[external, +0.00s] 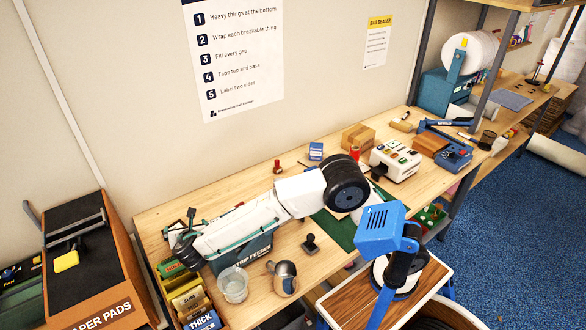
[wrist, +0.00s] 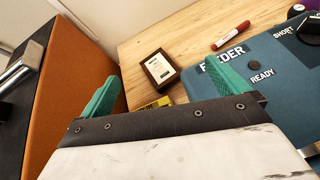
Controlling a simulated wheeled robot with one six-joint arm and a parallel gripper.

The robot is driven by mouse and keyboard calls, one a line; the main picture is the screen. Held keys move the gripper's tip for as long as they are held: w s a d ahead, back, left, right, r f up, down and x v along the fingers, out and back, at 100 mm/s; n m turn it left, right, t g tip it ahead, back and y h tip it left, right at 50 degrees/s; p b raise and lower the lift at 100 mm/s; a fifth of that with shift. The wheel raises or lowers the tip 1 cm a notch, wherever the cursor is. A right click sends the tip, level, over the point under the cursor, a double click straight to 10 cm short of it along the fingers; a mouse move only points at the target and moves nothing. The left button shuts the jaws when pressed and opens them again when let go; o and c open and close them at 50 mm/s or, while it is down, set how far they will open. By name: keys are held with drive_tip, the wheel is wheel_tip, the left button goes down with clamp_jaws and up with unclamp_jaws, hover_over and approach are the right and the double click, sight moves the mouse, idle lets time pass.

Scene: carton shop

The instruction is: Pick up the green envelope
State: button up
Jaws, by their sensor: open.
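My gripper (wrist: 163,78) is open and empty, with its two green fingers spread apart in the wrist view. In the external view my gripper (external: 180,236) is at the left end of the bench, above a row of labelled boxes and beside the strip feeder. I cannot pick out a green envelope with certainty in either view. A green item (external: 170,268) shows at the back of the labelled row, partly under my gripper; I cannot tell what it is.
The teal strip feeder (external: 243,250) stands beside my gripper and shows in the wrist view (wrist: 240,103). A small dark-framed card (wrist: 159,70) and a red marker (wrist: 231,36) lie behind. An orange-sided paper-pad stand (external: 122,262) is left. A glass (external: 233,285) and metal jug (external: 283,278) stand in front.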

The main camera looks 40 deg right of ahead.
sight(173, 263)
drive_tip(key=shift+s+a+f+n+t+y, duration=0.25)
drive_tip(key=shift+s+a+f+n, duration=0.4)
drive_tip(key=shift+a+f, duration=0.65)
drive_tip(key=shift+s+a+f+n+t+y, duration=0.15)
drive_tip(key=shift+s+a+f+n+y, duration=0.3)
drive_tip(key=shift+s+a+f, duration=0.8)
drive_tip(key=shift+s+a+f+n+t+y, duration=0.25)
drive_tip(key=shift+a+f+n, duration=0.55)
drive_tip(key=shift+a, duration=0.9)
wheel_tip(173, 263, down, 3)
drive_tip(key=shift+r, duration=0.15)
drive_tip(key=x, duration=0.2)
drive_tip(key=shift+w+f, duration=0.2)
drive_tip(key=shift+f, duration=0.2)
drive_tip(key=shift+w+f, duration=0.1)
drive_tip(key=shift+w, duration=0.2)
drive_tip(key=c, duration=0.8)
